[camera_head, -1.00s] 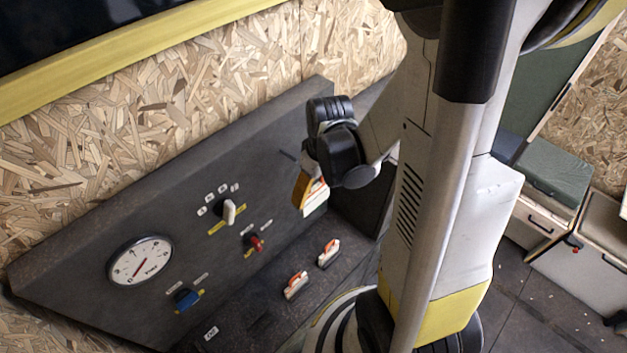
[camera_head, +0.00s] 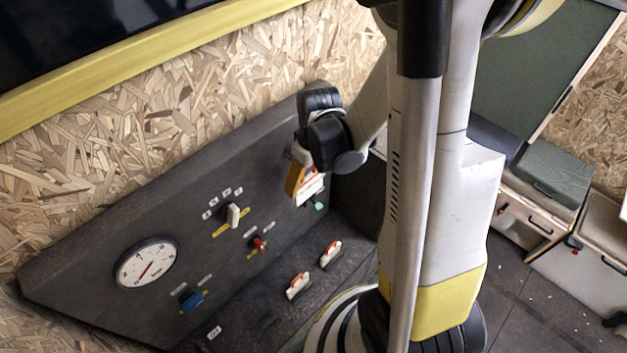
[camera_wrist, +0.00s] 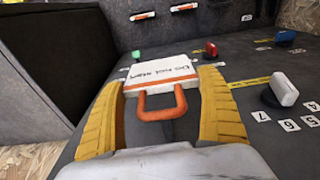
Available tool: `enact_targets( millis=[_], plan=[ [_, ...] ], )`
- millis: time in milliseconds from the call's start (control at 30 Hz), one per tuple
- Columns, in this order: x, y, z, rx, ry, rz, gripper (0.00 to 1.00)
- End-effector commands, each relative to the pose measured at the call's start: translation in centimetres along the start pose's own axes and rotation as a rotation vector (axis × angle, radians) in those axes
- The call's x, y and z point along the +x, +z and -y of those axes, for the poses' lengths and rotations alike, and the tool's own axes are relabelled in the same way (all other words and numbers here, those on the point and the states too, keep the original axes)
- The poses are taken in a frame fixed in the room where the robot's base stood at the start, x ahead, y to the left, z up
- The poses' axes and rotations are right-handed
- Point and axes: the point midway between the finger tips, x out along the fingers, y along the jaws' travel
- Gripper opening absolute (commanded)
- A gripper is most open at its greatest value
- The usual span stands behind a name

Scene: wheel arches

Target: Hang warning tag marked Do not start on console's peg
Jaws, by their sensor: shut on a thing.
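The warning tag is a white plate with an orange edge and an orange loop, lettered "Do not start" in the wrist view (camera_wrist: 163,70). It also shows in the head view (camera_head: 312,187). My gripper (camera_wrist: 160,105) is shut on it, with yellow fingers on both sides and the loop toward the palm. In the head view my gripper (camera_head: 299,178) holds the tag just in front of the dark console (camera_head: 120,235), at the panel's right end. I cannot make out the peg in either current view; my gripper may hide it.
The panel carries a round gauge (camera_head: 147,264), a white selector (camera_head: 233,214), a red knob (camera_head: 259,243) and a blue knob (camera_head: 191,299). A green knob (camera_head: 320,207) is just below the tag. Two orange-and-white pieces (camera_head: 298,286) (camera_head: 330,254) are on the lower ledge.

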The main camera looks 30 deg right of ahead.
Motion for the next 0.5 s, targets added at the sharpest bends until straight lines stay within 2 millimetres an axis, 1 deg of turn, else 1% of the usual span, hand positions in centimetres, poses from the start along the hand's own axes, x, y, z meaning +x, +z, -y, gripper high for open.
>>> enact_targets(
  millis=[500],
  plan=[
    [0.7, -3.4, 0.0, -0.001, 0.0, 0.0, 0.56]
  ],
)
